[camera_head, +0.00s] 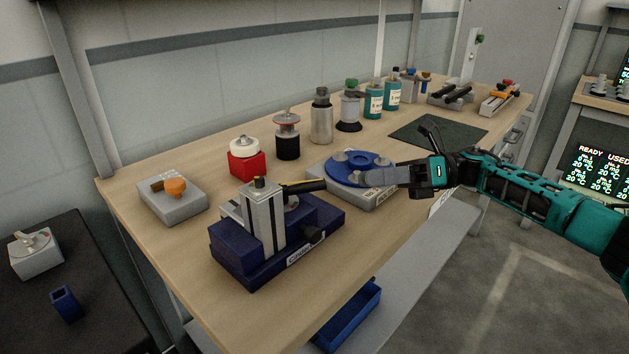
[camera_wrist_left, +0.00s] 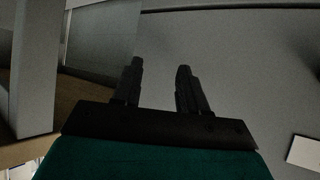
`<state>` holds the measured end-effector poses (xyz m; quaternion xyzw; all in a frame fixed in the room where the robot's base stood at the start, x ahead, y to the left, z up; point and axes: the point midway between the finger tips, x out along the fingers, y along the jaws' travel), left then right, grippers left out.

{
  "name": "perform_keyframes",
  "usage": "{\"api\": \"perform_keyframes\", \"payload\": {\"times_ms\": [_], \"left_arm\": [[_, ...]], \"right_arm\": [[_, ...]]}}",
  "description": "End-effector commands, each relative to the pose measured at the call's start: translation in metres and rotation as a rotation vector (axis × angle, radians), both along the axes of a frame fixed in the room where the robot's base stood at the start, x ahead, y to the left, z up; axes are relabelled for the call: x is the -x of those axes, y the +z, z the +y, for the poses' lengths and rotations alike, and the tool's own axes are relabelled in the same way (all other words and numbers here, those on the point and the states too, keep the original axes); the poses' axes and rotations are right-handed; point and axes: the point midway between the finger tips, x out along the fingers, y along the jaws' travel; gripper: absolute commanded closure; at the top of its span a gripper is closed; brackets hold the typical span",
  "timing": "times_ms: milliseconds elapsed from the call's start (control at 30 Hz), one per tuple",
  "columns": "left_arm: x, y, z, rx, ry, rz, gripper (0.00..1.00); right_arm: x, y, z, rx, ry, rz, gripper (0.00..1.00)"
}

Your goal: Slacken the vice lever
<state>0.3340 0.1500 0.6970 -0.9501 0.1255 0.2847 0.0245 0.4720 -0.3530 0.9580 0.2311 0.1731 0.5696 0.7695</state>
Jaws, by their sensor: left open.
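A dark blue device (camera_head: 240,258) with a grey upright block stands at the table's near left; it looks like the vice, but its label is too blurred to read. My left gripper (camera_wrist_left: 159,82) is open and empty in the left wrist view, facing a plain grey surface. It does not show in the head view.
The blue disc (camera_head: 352,161) sits on a grey base right of the device. A grey box with an orange knob (camera_head: 175,187) and a red block (camera_head: 247,165) are to the left and behind. Several bottles line the back.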

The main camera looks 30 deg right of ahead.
Motion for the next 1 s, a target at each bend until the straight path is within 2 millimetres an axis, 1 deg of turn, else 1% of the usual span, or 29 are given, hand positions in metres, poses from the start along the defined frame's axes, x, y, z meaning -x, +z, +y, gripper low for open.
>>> {"api": "perform_keyframes", "payload": {"times_ms": [167,300,500,600,700,1000], "left_arm": [[0.005,0.002,0.002,-0.005,0.001,0.005,0.57],[0.008,-0.001,0.005,-0.011,0.004,0.017,0.57],[0.01,-0.002,0.008,-0.017,0.009,0.022,0.57],[0.01,-0.001,0.01,-0.019,0.012,0.018,0.57],[0.009,-0.001,0.011,-0.02,0.014,0.016,0.57],[0.009,-0.002,0.01,-0.016,0.017,0.017,0.57]], "right_arm": [[-0.009,0.003,0.031,-0.004,0.004,-0.002,0.69],[-0.018,0.003,0.061,-0.005,0.003,-0.003,0.69],[-0.029,0.003,0.095,-0.005,0.002,0.0,0.69],[-0.033,0.002,0.106,-0.004,0.001,0.0,0.69],[-0.035,0.002,0.113,-0.005,-0.001,0.0,0.69],[-0.036,0.001,0.116,-0.004,-0.001,0.001,0.69]]}}
